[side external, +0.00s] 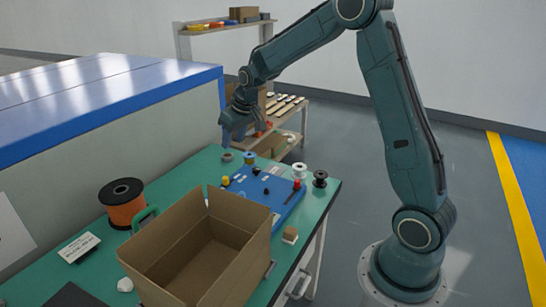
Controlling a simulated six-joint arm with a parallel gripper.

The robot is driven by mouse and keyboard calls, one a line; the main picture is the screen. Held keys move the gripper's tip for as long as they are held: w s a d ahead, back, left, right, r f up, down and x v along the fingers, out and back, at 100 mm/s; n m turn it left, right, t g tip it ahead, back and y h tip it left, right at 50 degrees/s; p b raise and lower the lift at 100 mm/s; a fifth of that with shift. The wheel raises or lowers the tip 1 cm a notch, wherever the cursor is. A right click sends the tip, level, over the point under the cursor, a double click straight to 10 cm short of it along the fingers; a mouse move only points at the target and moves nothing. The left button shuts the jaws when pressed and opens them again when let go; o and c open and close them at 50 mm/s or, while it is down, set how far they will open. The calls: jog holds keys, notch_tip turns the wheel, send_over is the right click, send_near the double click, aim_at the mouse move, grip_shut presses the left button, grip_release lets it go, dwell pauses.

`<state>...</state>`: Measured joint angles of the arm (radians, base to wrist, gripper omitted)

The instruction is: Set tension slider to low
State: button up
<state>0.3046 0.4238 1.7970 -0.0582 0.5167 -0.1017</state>
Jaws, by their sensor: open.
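A blue control panel (284,207) lies on the green table behind the cardboard box. My gripper (229,134) is open and empty, pointing down. It hangs above the far end of the table, up and left of the panel in the picture, apart from it.
An open cardboard box (196,245) stands in front of the panel and may hide its near edge. An orange cable spool (124,207) and a white label card (80,247) are at left. Small spools, one white (299,170) and one black (320,178), stand beside the panel.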

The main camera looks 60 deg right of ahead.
aim_at(226, 177)
jog(key=w+d+f, duration=0.3)
jog(key=d+f, duration=0.1)
jog(key=f, duration=0.2)
jog(key=shift+w+f, duration=0.25)
jog(key=shift+f, duration=0.05)
jog(key=shift+f, duration=0.1)
jog(key=shift+x, duration=6.75)
jog(key=shift+s, duration=0.1)
jog(key=shift+d, duration=0.1)
grip_shut()
